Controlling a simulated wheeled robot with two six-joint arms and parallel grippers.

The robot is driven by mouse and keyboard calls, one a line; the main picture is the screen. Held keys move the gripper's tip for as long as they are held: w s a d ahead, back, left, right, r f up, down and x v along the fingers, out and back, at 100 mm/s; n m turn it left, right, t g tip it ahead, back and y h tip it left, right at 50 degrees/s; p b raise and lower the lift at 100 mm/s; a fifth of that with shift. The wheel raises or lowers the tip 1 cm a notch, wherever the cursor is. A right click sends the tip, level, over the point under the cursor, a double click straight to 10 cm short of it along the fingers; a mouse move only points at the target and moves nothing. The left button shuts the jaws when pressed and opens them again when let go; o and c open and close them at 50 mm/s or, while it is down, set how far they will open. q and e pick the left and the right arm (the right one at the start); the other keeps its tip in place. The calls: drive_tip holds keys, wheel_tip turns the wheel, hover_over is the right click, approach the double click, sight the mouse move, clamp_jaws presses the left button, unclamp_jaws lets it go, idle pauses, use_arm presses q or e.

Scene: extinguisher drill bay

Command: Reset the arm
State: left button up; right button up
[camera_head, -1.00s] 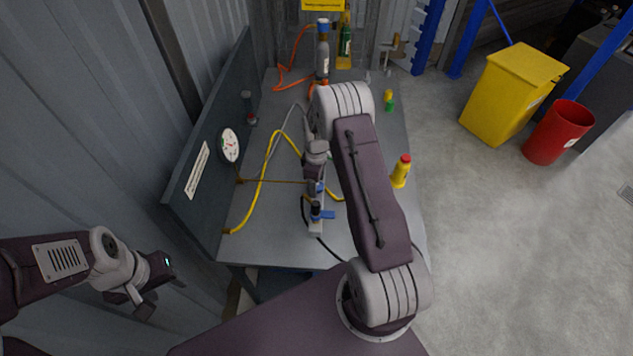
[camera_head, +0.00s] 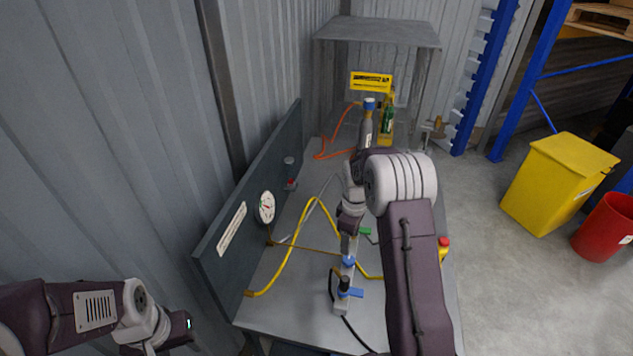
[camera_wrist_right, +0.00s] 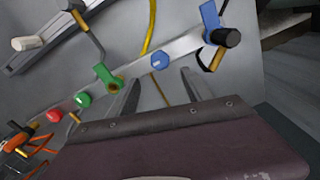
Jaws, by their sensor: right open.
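My right arm reaches over the bench, with its wrist above a pale bar of valves (camera_head: 340,320). In the right wrist view my right gripper (camera_wrist_right: 160,78) is open, its two fingers apart and empty beside the bar. A blue round knob (camera_wrist_right: 160,61) lies just beyond the fingertips. A green lever (camera_wrist_right: 104,75) is to its left, and a blue lever with a black knob (camera_wrist_right: 212,22) is to its right. The blue lever (camera_head: 356,293) also shows in the head view. My left gripper (camera_head: 145,346) is low at the left, partly cut off, away from the bench.
A dark panel (camera_head: 232,280) with a round gauge (camera_head: 267,207) borders the bench (camera_head: 290,310) on the left. Yellow hose (camera_head: 290,265) and orange hose (camera_head: 333,152) lie on it. A yellow bin (camera_head: 552,187) and red bucket (camera_head: 608,228) stand on the floor at right.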

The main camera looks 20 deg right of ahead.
drive_tip(key=shift+a, duration=0.1)
drive_tip(key=s+a+r+t, duration=0.1)
drive_tip(key=s+a+r, duration=0.4)
drive_tip(key=a+r, duration=0.35)
drive_tip(key=s+f+m, duration=0.1)
drive_tip(key=s+m, duration=0.3)
drive_tip(key=s, duration=0.3)
drive_tip(key=s+a+f+m, duration=0.1)
drive_tip(key=s+f+m, duration=0.1)
drive_tip(key=s+m, duration=0.3)
drive_tip(key=shift+s+a+f, duration=0.3)
drive_tip(key=shift+s, duration=0.6)
